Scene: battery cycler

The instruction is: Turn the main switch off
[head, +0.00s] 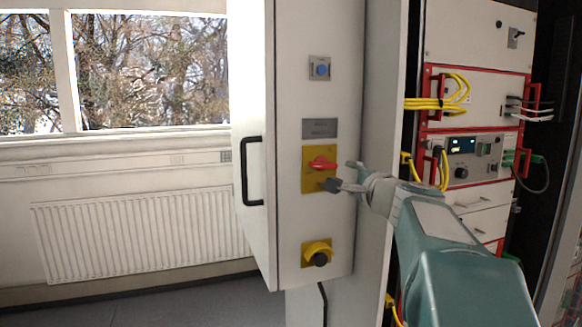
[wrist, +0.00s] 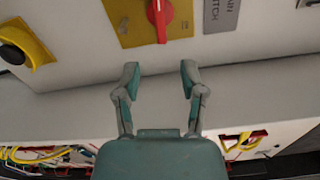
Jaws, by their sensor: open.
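The main switch (head: 322,163) is a red rotary handle on a yellow plate (head: 312,183), on the narrow side of the grey cabinet. Its handle lies about level in the head view. In the wrist view the red handle (wrist: 160,18) points down toward my gripper, its top cut off by the picture edge. My gripper (head: 344,176) is just right of the plate, fingers apart and empty. In the wrist view the fingertips (wrist: 160,75) stand either side of the handle's line, short of it, with a gap between.
A grey label plate (head: 320,129) and a blue button (head: 322,70) sit above the switch. A black door handle (head: 252,171) projects at left. An equipment rack (head: 476,110) with yellow cables stands at right.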

